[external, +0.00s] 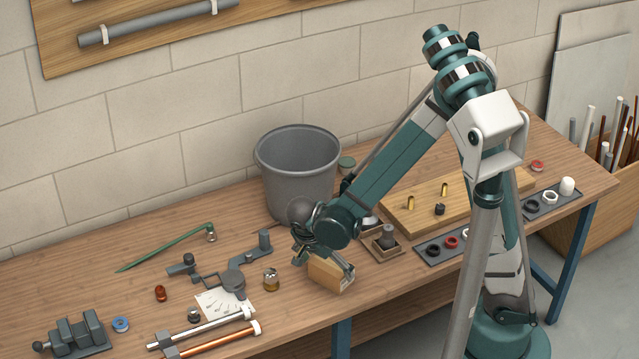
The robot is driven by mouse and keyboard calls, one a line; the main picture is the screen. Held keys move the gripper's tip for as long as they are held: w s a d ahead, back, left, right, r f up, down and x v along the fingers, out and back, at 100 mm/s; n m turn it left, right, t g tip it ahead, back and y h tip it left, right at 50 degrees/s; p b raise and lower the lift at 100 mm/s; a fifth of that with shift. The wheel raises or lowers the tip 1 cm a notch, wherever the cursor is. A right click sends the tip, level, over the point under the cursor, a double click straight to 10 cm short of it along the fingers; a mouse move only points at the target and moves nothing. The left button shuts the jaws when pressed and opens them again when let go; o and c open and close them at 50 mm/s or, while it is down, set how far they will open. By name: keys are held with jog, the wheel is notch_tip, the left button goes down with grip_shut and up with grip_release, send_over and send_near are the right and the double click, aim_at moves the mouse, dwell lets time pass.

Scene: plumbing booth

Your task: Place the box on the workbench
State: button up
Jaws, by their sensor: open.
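A small light-brown box (327,279) appears to rest on the wooden workbench (305,316), close to its front edge. My gripper (324,262) is open right at the box, with one finger at its upper left and the other along its upper right. The fingers and wrist hide part of the box's top and back. I cannot tell from this view whether the fingers touch it.
A grey bucket (298,165) stands behind my gripper. A small wooden tray (374,251) with a grey part is close on the right. A brass fitting (271,279) and a grey clamp-like tool (233,281) lie to the left. Front-left holds pipes (215,342).

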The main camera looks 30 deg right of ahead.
jog(key=v, duration=0.8)
jog(key=shift+r+p, duration=0.25)
jog(key=shift+p, duration=0.2)
jog(key=shift+r, duration=0.1)
dwell(0.3)
jog(key=shift+w+d+r, duration=0.1)
jog(key=shift+d+r, duration=0.3)
jog(key=shift+d, duration=0.15)
jog(key=s+d+r+n+t+y, duration=0.2)
jog(key=d+r+n, duration=0.4)
jog(key=d, duration=0.7)
jog(key=s+d+r+n+t+y, duration=0.2)
jog(key=s+d+r+n, duration=0.3)
jog(key=d+r, duration=0.5)
jog(key=d+n+t, duration=0.1)
jog(key=d+n, duration=0.1)
jog(key=d, duration=0.1)
jog(key=shift+s, duration=0.35)
